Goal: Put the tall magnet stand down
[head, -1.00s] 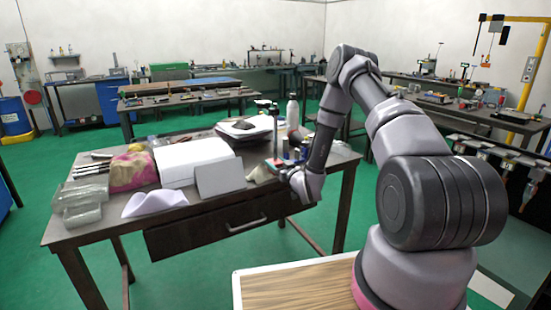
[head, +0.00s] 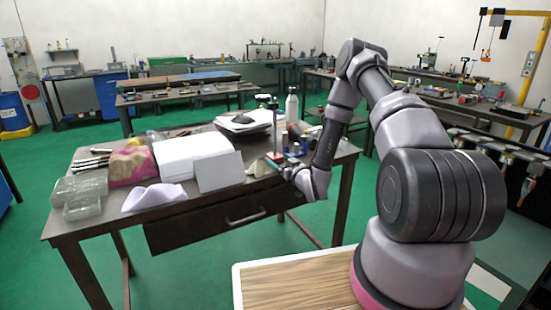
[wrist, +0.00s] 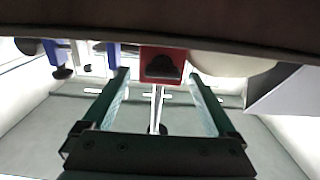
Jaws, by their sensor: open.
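The tall magnet stand shows in the wrist view as a red base block (wrist: 163,60) with a thin silver post (wrist: 157,106). The wrist picture looks upside down, with the bench edge across the top. My gripper (wrist: 159,80) is open; its two green fingers lie either side of the post, with gaps on both sides, and the red block lies just beyond the fingertips. The base appears to rest at the bench edge. In the head view my gripper (head: 284,167) is at the bench's front right, where the stand is small and partly hidden.
The bench (head: 115,212) carries a white box (head: 190,155), a grey panel (head: 219,172), clear boxes (head: 80,193) and a pale bottle (head: 292,105). Blue-and-silver pieces (wrist: 56,52) stand beside the red block. A pale rounded object (wrist: 232,64) is close on its other side.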

